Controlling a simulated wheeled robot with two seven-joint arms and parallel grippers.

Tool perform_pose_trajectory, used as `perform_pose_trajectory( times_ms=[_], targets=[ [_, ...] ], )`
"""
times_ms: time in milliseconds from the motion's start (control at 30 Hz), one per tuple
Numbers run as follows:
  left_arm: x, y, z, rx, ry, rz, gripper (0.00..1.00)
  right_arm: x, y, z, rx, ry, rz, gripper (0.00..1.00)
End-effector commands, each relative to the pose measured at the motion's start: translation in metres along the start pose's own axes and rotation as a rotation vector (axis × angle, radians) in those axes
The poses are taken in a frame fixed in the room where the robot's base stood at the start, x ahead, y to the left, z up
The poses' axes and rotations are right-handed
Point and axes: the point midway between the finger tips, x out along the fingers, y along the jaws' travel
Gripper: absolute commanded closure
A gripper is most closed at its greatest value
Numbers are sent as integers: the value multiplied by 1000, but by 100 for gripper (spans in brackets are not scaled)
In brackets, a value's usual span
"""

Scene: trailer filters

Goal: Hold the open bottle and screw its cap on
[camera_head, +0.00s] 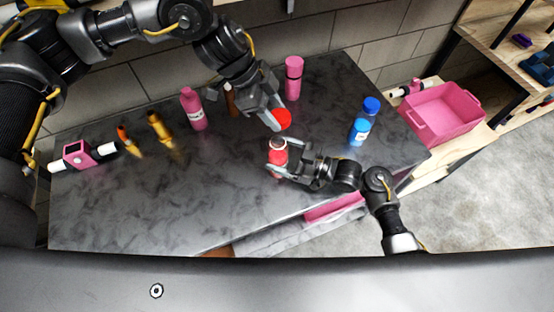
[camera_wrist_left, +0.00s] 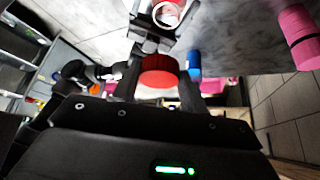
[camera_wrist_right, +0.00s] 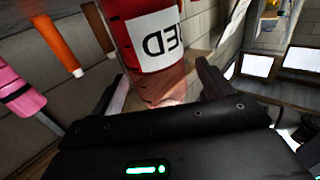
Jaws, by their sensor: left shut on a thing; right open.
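A red cap (camera_head: 283,119) is held between the fingers of my left gripper (camera_head: 275,122). The cap also shows between the fingers in the left wrist view (camera_wrist_left: 159,72). A red bottle (camera_head: 279,146) stands on the dark table, just below the cap in the head view and apart from it. Its open, pale-rimmed mouth (camera_wrist_left: 168,14) shows at the top of the left wrist view. My right gripper (camera_wrist_right: 162,88) is open, with its fingers on either side of the bottle. In the right wrist view the bottle's white label (camera_wrist_right: 156,40) reads "RED" upside down.
A pink crate (camera_head: 440,112) sits at right. The table's front left is clear.

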Motion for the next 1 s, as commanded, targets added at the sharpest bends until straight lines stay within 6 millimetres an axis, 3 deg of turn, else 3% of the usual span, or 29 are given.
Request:
perform_pose_trajectory(
  times_ms=[233, 633, 1000],
  targets=[
    [0, 0, 0, 0, 0, 0, 78, 26, 0, 0, 0, 1, 0, 21],
    [0, 0, 0, 0, 0, 0, 78, 31, 0, 0, -1, -1, 0, 21],
    [0, 0, 0, 0, 0, 0, 78, 30, 0, 0, -1, 0, 0, 68]
  ],
)
